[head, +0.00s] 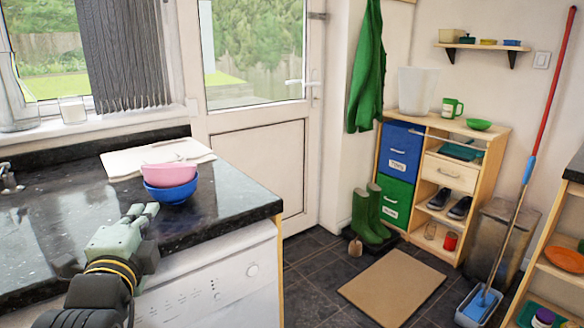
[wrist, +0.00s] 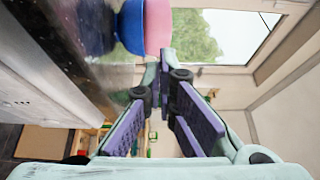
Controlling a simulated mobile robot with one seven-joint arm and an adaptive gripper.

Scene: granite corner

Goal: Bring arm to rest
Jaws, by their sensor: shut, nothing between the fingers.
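My gripper (head: 143,211) is at the front of the black granite counter in the head view, its fingers pointing away toward the bowls. In the wrist view my gripper (wrist: 165,75) has its purple-padded fingers meeting at the tips, with nothing between them. A pink bowl (head: 168,151) sits in a blue bowl (head: 171,190) on the counter, beyond the fingertips and apart from them. The wrist view, turned sideways, shows the pink bowl (wrist: 157,25) and the blue bowl (wrist: 131,27) near the fingertips.
The black counter (head: 235,202) ends at a right edge above a white appliance (head: 215,290). A cutting board (head: 120,163) lies behind the bowls. A wooden shelf unit (head: 493,165), green boots (head: 370,215) and a leaning mop (head: 520,190) stand right. A doormat (head: 392,287) lies on the floor.

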